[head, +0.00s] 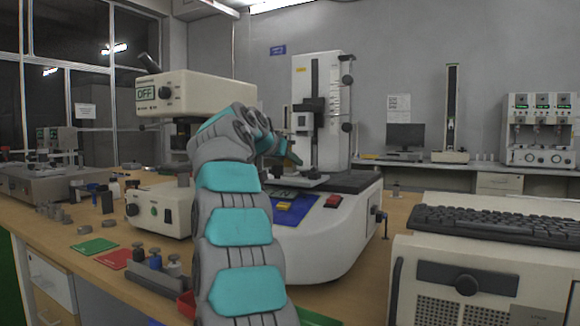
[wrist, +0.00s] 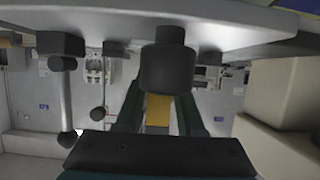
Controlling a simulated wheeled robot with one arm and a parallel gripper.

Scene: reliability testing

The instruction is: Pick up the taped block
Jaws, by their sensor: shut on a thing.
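My gripper (wrist: 158,106) is in the middle of the wrist view, its two dark green fingers shut on a yellow-tan block (wrist: 158,112). A dark cylinder (wrist: 167,68) in front of it covers part of the block and the fingertips, so no tape can be made out. In the head view my gripper (head: 294,158) is in front of the tall white test stand (head: 328,85), above its base. The held block cannot be made out there.
A yellow block (head: 284,206) and a red block (head: 333,201) are on the stand's base, by a blue mat (head: 297,215). A cream microscope-like machine (head: 190,95) stands left of my arm. A keyboard (head: 500,222) lies on a cream case (head: 490,275) at the right.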

